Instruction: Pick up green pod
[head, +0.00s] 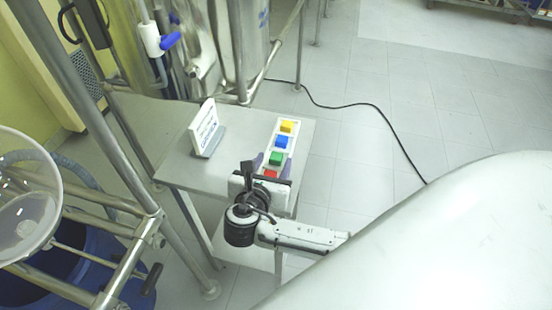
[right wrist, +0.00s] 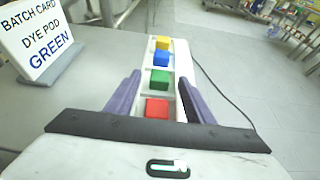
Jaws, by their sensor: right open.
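The green pod (head: 276,158) sits in a white tray (head: 270,140) on a small grey table, between a blue pod (head: 283,142) and a red pod (head: 270,175). A yellow pod (head: 287,126) is at the tray's far end. In the right wrist view the green pod (right wrist: 160,80) lies ahead, beyond the red pod (right wrist: 157,108). My right gripper (head: 267,160) is above the tray's near end. Its purple fingers (right wrist: 157,88) are open, spread to either side of the row, with nothing held. My left gripper is not in view.
A batch card (right wrist: 45,35) reading "DYE POD GREEN" stands on the table (head: 180,165) left of the tray. Metal frame posts (head: 120,125) rise left of the table. A black cable (head: 375,110) crosses the floor at right.

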